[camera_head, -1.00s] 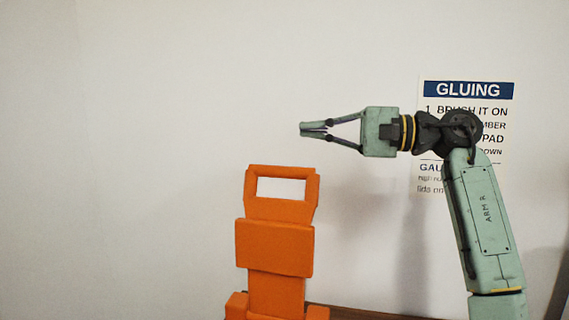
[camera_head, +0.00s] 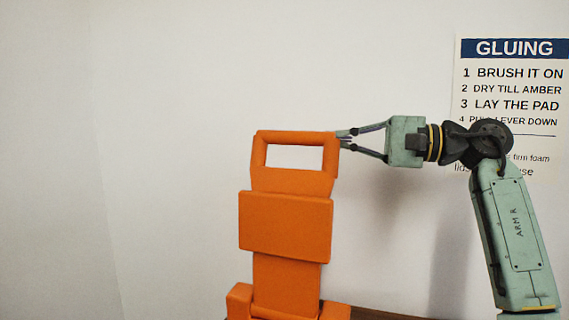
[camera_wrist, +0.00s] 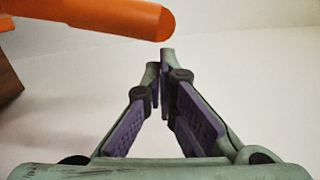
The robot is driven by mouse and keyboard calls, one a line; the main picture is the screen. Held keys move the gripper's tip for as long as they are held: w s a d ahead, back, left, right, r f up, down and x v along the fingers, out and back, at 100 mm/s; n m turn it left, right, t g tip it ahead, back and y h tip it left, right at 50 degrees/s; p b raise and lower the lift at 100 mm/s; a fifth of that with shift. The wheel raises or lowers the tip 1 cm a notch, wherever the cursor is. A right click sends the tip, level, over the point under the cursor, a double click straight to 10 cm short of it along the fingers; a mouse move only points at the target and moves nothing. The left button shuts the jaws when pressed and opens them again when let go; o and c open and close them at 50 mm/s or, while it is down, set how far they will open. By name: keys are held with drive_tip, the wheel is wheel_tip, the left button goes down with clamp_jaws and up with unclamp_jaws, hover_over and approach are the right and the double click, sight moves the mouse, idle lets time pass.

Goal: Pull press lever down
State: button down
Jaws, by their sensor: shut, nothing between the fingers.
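The orange press (camera_head: 287,225) stands upright left of centre in the head view. Its top is a frame with a window and a horizontal upper bar (camera_head: 296,137), which looks like the lever's handle. My gripper (camera_head: 343,134) is shut and empty, pointing left, with its tips at the bar's right end. Whether they touch it or pass behind is hard to tell. In the wrist view my gripper's tips (camera_wrist: 163,58) meet just below the rounded end of an orange bar (camera_wrist: 110,14), with a small gap in the picture. The press's base is cut off below.
A GLUING sign (camera_head: 512,80) hangs on the pale wall at right, partly behind my arm. A brown wooden edge (camera_head: 372,314) shows at the bottom. A brown block (camera_wrist: 7,82) is at the wrist view's left edge. The wall area left of the press is clear.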

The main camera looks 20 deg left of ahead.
sight(284, 141)
drive_tip(key=a, duration=0.3)
drive_tip(key=a+p, duration=0.1)
drive_tip(key=a, duration=0.6)
drive_tip(key=shift+s+f+p, duration=0.25)
drive_tip(key=shift+f+p, duration=0.05)
drive_tip(key=shift+p, duration=0.1)
drive_tip(key=shift+s, duration=0.1)
